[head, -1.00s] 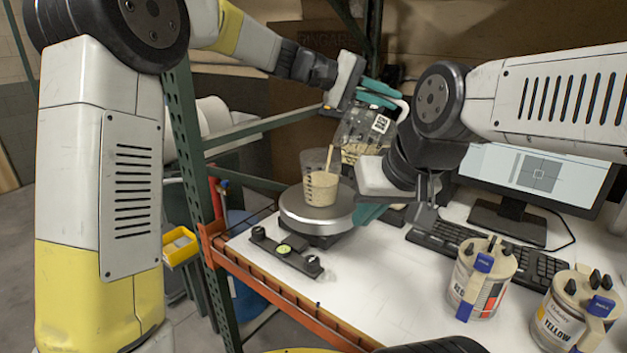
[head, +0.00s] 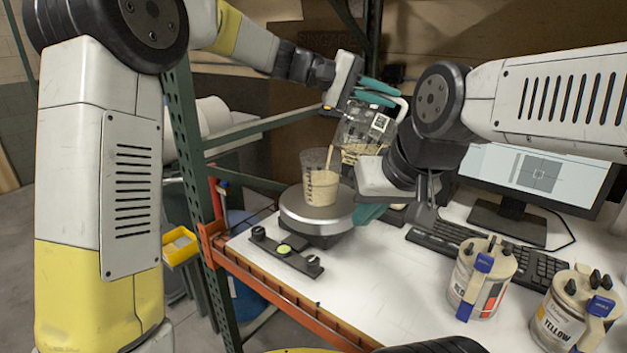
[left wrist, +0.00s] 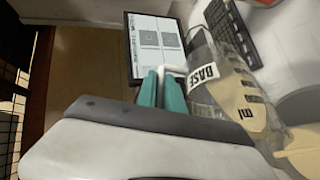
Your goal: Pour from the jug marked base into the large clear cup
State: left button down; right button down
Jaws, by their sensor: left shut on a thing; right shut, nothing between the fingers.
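The cup stands upright on a round silver scale (head: 312,213) and holds cream liquid. My left gripper (head: 378,93) is shut on the jug's handle. In the left wrist view the jug (left wrist: 232,75) shows its BASE label, with cream liquid inside, and my left gripper's teal fingers (left wrist: 162,90) are at its white handle. My right gripper (head: 372,213) is shut and empty beside the scale, partly hidden by its own arm.
A monitor (head: 540,175) and a keyboard (head: 480,245) stand at the right. A red-labelled can (head: 480,280) and a yellow-labelled can (head: 572,312) stand at the front right. The white table (head: 370,285) is clear at front centre.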

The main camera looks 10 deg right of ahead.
aim_at(395, 121)
pick_arm(q)
jog(key=shift+w+a+r+h, duration=0.25)
jog(key=shift+a+r+h, duration=0.1)
jog(key=shift+a, duration=0.15)
dwell(1.6)
